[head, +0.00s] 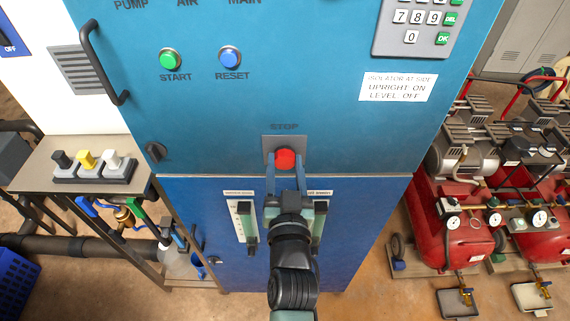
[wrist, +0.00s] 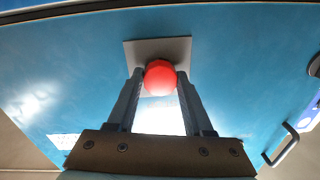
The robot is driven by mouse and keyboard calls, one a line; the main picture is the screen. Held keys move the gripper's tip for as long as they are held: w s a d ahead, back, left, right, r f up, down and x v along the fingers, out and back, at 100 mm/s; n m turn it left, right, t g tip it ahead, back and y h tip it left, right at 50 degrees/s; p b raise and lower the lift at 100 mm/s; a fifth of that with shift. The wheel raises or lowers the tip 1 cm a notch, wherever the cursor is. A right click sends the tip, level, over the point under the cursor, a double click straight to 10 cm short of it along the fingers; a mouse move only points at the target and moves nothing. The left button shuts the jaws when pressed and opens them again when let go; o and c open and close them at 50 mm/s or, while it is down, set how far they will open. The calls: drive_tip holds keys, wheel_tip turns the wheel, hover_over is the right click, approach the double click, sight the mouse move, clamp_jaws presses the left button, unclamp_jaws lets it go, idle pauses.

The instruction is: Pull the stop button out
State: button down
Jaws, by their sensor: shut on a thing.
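The stop button (head: 286,159) is a round red knob on a grey plate (head: 270,144) under the word STOP, low on the blue cabinet's upper panel. My gripper (head: 286,166) reaches up to it from below, with one finger on each side of the red knob. In the wrist view the red knob (wrist: 160,78) sits between the two fingertips (wrist: 160,82), in front of the grey plate (wrist: 140,52). My gripper is shut on the knob. The stem behind the knob is hidden, so how far it stands out cannot be told.
A green START button (head: 171,59) and a blue RESET button (head: 229,57) are higher on the panel. A keypad (head: 418,25) is at upper right. A black door handle (head: 103,62) sticks out at left. Red compressors (head: 450,200) stand at right.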

drive_tip(key=shift+s, duration=0.3)
drive_tip(key=c, duration=0.6)
unclamp_jaws()
drive_tip(key=shift+f, duration=0.1)
drive_tip(key=o, duration=0.3)
drive_tip(key=shift+s, duration=0.15)
drive_tip(key=shift+s+d+b, duration=0.15)
drive_tip(key=shift+s+b, duration=0.85)
drive_tip(key=shift+s, duration=2.2)
drive_tip(key=shift+s+d+b, duration=0.1)
drive_tip(key=shift+s+b, duration=0.85)
drive_tip(key=shift+s, duration=2.25)
